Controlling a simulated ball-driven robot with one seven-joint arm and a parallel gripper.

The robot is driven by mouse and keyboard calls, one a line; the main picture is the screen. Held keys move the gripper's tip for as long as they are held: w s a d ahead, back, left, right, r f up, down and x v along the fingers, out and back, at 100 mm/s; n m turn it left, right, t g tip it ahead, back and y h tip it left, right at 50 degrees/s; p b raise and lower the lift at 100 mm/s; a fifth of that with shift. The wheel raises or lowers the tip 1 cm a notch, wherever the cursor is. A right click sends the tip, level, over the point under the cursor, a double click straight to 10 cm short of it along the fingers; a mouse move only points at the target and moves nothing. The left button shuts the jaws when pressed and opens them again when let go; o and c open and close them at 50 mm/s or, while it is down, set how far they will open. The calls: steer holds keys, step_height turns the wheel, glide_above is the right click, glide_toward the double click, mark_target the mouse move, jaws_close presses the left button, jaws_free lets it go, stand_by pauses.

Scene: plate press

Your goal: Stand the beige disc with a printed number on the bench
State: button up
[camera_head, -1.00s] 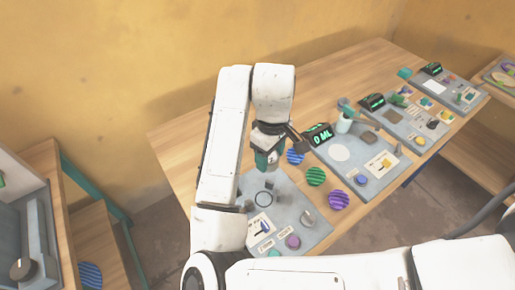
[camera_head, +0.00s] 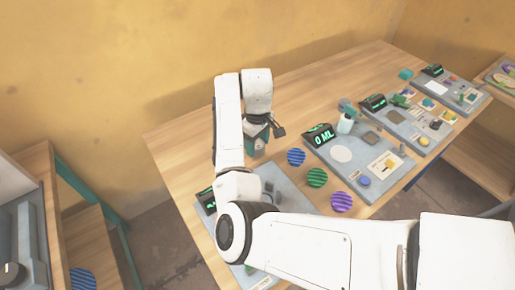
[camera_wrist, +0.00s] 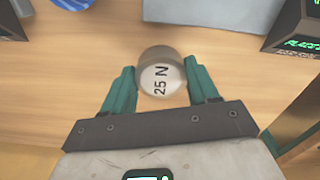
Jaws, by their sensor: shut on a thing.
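The beige disc (camera_wrist: 161,80), printed "25 N", sits between the green fingers in the wrist view. My gripper (camera_wrist: 159,70) is shut on it, one finger at each side, with the number facing the wrist camera. In the head view my gripper (camera_head: 257,142) is low over the wooden bench (camera_head: 310,90), behind the near grey panel. The disc cannot be made out there. Whether its underside touches the bench cannot be told.
Blue (camera_head: 296,157), green (camera_head: 317,178) and purple (camera_head: 341,201) striped discs lie right of my gripper. A grey panel with a "0 ML" display (camera_head: 318,135) stands beyond them. My arm partly covers the near grey panel (camera_head: 285,190). Bare wood lies behind my gripper.

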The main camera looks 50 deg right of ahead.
mark_target(257, 145)
steer(key=shift+f, duration=1.35)
steer(key=shift+s+f, duration=0.1)
steer(key=shift+f, duration=0.05)
steer(key=o, duration=1.2)
step_height(257, 145, up, 12)
steer(key=shift+r, duration=0.15)
